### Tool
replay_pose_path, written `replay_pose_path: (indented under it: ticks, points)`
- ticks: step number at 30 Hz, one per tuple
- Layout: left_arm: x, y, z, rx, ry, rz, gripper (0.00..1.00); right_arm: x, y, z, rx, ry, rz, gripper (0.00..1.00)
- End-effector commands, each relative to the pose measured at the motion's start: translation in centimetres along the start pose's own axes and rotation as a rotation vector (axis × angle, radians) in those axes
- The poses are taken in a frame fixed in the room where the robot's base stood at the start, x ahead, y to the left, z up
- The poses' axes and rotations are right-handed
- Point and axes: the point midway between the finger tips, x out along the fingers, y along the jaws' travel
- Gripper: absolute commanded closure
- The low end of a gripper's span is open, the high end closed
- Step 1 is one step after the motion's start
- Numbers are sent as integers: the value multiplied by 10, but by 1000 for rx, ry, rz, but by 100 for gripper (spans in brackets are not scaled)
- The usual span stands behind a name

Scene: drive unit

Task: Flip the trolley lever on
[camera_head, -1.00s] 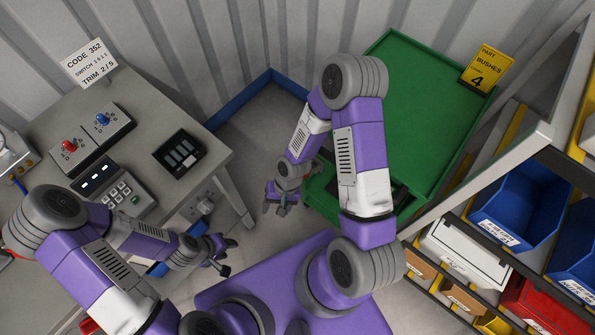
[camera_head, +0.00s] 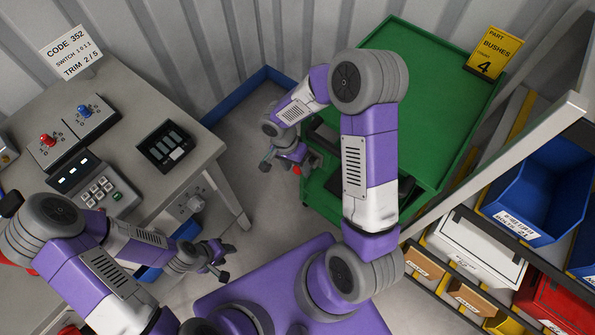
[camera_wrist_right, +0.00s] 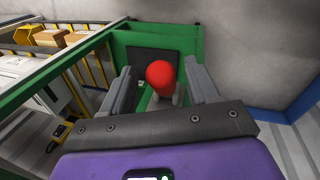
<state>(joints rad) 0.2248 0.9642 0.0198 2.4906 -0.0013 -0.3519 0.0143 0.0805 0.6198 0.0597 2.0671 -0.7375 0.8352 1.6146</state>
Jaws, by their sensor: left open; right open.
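The green trolley (camera_head: 440,95) stands against the back wall. In the right wrist view, the lever's red knob (camera_wrist_right: 160,76) shows in front of a dark panel (camera_wrist_right: 150,56) on the green trolley side (camera_wrist_right: 187,45). A small part of the red knob (camera_head: 297,170) shows beside my right gripper (camera_head: 281,163) in the head view. My right gripper (camera_wrist_right: 158,88) is open, with the knob seen between its fingers; whether they touch it I cannot tell. The lever's base is mostly hidden. My left gripper (camera_head: 224,262) is open and empty beside the grey desk.
The grey desk (camera_head: 200,140) at left carries a two-joystick box (camera_head: 70,130), a keypad unit (camera_head: 95,190) and a black switch box (camera_head: 170,147). A shelf with bins (camera_head: 540,195) stands at right. Bare floor (camera_head: 245,130) lies between desk and trolley.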

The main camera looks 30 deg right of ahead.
Motion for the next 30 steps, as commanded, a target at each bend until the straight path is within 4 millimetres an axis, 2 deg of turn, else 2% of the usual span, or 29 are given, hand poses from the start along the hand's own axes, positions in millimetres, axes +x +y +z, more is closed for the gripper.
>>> replay_pose_path:
  ticks: [1, 4, 14, 17, 26, 30]
  points:
    - [4, -2, 0, 0, 0, 0, 57, 9, 0, 0, -1, -1, 2, 40]
    - [7, -3, 0, 0, 0, 0, 57, 18, 0, 0, 0, -1, 0, 40]
    - [7, -3, 0, 0, 0, 0, 57, 21, 0, 0, -1, -1, -1, 40]
    - [7, -3, 0, 0, 0, 0, 57, 21, 0, 0, -1, -1, -1, 52]
    - [7, -3, 0, 0, 0, 0, 57, 21, 0, 0, -1, -1, -1, 98]
    - [7, -3, 0, 0, 0, 0, 57, 21, 0, 0, -1, -1, 0, 100]
